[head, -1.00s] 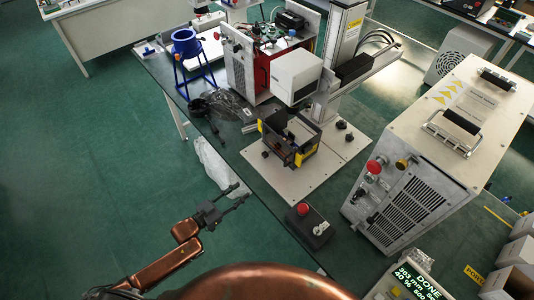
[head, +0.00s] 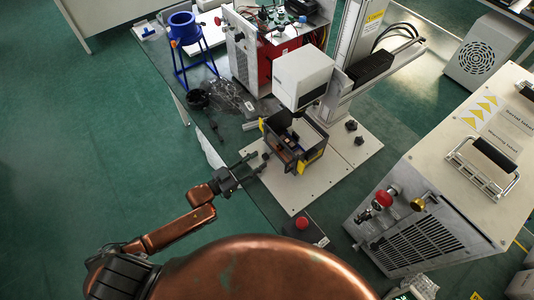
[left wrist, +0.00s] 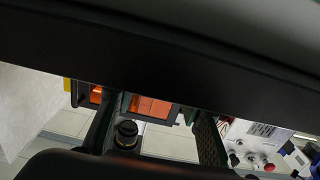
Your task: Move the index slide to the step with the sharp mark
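My left gripper (head: 254,164) reaches in from the left to the near left edge of the pale base plate (head: 290,192). Its fingers are apart in the left wrist view (left wrist: 155,138), with a black round knob (left wrist: 126,136) between them, close to the left finger. I cannot tell whether either finger touches it. A black-framed fixture (head: 294,140) with yellow corners and orange parts inside stands on the plate, just beyond the gripper. A white box-shaped head (head: 301,77) hangs from the lift column (head: 352,35) above it. The index slide's steps and the sharp mark cannot be made out. My right gripper is not in view.
A large grey cabinet (head: 440,190) with red and yellow knobs stands at the right. A red button (head: 302,223) sits near the bench's front edge. A blue funnel stand (head: 185,40) and cables (head: 232,97) lie further back. The green floor at left is clear.

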